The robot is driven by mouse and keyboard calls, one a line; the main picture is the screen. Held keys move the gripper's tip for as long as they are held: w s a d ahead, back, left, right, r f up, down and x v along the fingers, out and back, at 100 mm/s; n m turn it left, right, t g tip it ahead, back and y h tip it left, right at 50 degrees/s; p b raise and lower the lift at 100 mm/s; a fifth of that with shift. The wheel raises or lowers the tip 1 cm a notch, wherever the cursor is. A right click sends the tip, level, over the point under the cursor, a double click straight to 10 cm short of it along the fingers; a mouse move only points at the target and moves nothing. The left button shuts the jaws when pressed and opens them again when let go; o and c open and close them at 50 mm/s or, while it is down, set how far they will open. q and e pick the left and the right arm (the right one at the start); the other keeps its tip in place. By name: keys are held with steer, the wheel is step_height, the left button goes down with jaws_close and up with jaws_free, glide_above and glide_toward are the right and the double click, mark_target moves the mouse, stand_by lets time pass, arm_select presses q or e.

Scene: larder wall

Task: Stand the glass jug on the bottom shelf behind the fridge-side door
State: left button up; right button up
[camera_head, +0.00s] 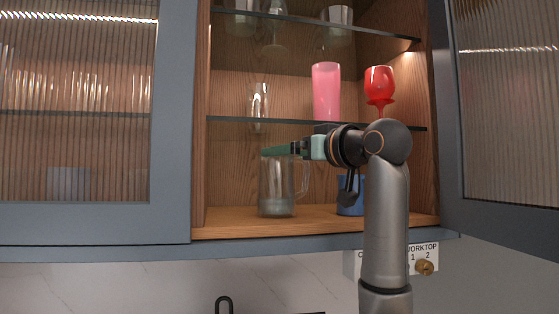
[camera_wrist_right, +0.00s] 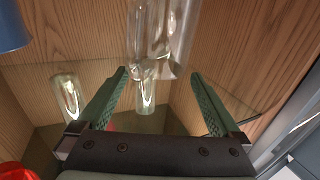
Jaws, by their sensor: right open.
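The clear glass jug (camera_head: 277,190) stands upright on the wooden bottom shelf (camera_head: 240,225) of the open cabinet, its handle on the right. My right gripper (camera_head: 276,151) reaches in from the right at the height of the jug's rim, fingers pointing left. In the wrist view the right gripper (camera_wrist_right: 159,75) is open with nothing between its fingers, and clear glass (camera_wrist_right: 160,30), apparently the jug, lies past the fingertips. Whether a finger touches the jug I cannot tell. The open fluted-glass door (camera_head: 510,100) is at the right. My left gripper is not in view.
A blue mug (camera_head: 350,200) stands right of the jug, partly hidden by my arm. The glass shelf (camera_head: 225,119) above holds a clear glass (camera_head: 259,100), a pink tumbler (camera_head: 326,92) and a red goblet (camera_head: 379,84). The left door (camera_head: 170,150) is shut.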

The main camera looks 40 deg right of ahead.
steer(key=s+b, duration=0.1)
steer(key=s, duration=0.6)
steer(key=shift+s+a, duration=0.25)
steer(key=shift+a, duration=0.2)
